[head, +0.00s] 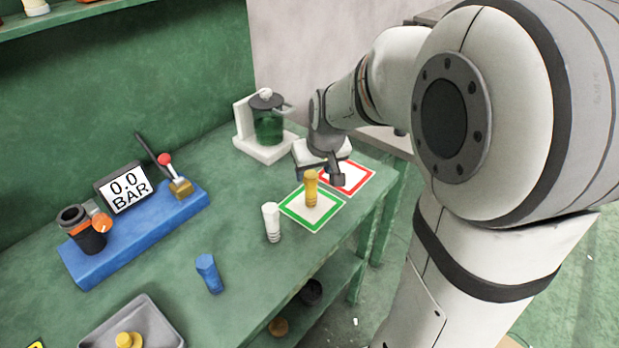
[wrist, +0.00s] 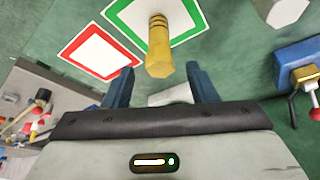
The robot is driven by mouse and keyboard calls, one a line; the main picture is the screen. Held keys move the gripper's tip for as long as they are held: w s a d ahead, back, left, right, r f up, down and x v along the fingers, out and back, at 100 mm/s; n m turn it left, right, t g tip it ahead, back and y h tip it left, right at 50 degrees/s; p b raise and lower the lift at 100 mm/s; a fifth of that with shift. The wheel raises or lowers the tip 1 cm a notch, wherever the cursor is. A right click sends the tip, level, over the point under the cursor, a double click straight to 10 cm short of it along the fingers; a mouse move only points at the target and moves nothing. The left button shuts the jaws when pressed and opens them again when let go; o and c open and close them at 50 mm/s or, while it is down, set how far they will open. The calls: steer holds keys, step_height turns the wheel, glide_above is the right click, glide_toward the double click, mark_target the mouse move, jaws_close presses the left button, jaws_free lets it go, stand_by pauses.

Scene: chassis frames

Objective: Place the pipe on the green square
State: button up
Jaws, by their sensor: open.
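A yellow pipe (head: 311,188) stands upright on the green-bordered square (head: 325,223), on its white inner area. In the wrist view the yellow pipe (wrist: 160,48) shows just beyond the fingertips, in line with the gap between them, with the green square (wrist: 186,37) behind it. My gripper (head: 332,174) is open and empty, just behind and to the right of the pipe in the head view. Its two blue-grey fingers (wrist: 160,70) are spread apart in the wrist view. I see no contact between fingers and pipe.
A red-bordered square (head: 350,180) lies beside the green one.

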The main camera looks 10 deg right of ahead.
steer(key=v, duration=0.6)
steer(key=s+a+f+m+g, duration=0.1)
steer(key=s+f+g, duration=0.1)
steer(key=s, duration=1.4)
steer(key=shift+s+f, duration=0.4)
steer(key=shift+f, duration=0.2)
steer(key=shift+w, duration=0.1)
stand_by(0.5)
